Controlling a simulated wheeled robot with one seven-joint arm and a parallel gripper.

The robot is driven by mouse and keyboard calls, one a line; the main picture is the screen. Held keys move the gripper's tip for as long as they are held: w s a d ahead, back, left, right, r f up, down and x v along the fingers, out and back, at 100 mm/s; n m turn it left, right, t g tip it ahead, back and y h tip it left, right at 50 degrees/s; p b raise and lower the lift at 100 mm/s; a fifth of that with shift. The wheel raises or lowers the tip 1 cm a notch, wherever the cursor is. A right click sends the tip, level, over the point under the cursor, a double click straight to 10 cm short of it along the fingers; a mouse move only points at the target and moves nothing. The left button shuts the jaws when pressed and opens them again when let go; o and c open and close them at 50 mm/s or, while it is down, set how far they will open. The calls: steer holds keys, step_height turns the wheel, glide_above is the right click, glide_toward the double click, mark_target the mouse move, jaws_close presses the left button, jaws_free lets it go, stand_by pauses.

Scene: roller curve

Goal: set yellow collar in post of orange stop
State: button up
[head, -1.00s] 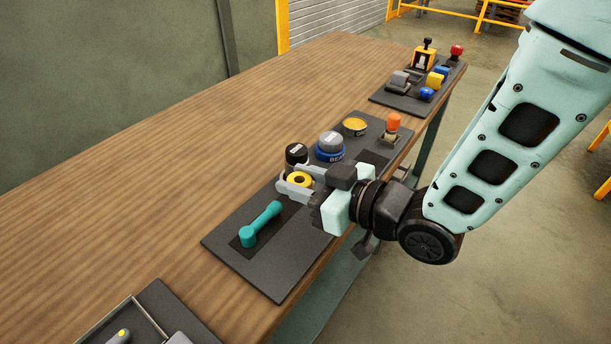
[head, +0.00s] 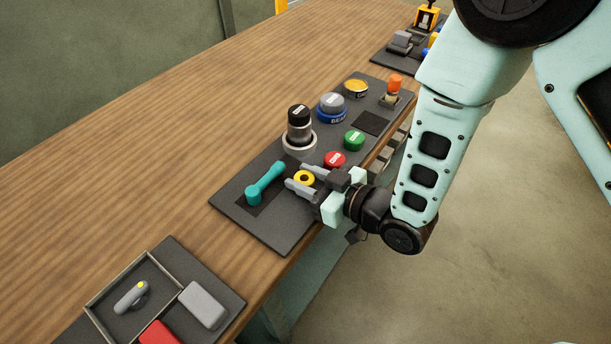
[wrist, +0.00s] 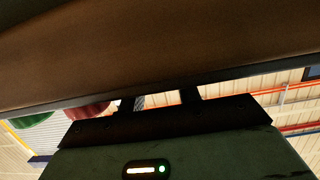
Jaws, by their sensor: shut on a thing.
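The yellow collar (head: 304,178) is a small ring with a dark hole. My gripper (head: 302,180) is shut on it in the head view, near the front edge of the dark board, right of the teal handle. Whether the collar touches the board is unclear. The orange stop (head: 394,82) has an orange cap on a tan block and stands at the board's far right end, well away from my gripper. Its post cannot be made out. I cannot make out the collar in the wrist view.
The dark board (head: 255,232) also carries a teal handle (head: 265,183), a black-topped cylinder (head: 299,125), a blue-based knob (head: 331,107), a yellow-topped disc (head: 356,88), a red cap (head: 335,159) and a green cap (head: 354,140). A tray (head: 109,291) lies front left. The wooden table behind is clear.

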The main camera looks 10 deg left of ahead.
steer(key=shift+f, duration=0.1)
steer(key=shift+f, duration=0.15)
steer(key=o, duration=1)
steer(key=shift+r, duration=0.2)
steer(key=shift+d+r, duration=0.1)
steer(key=shift+r, duration=0.05)
steer(key=shift+p+v, duration=1.05)
steer(key=shift+v, duration=4.9)
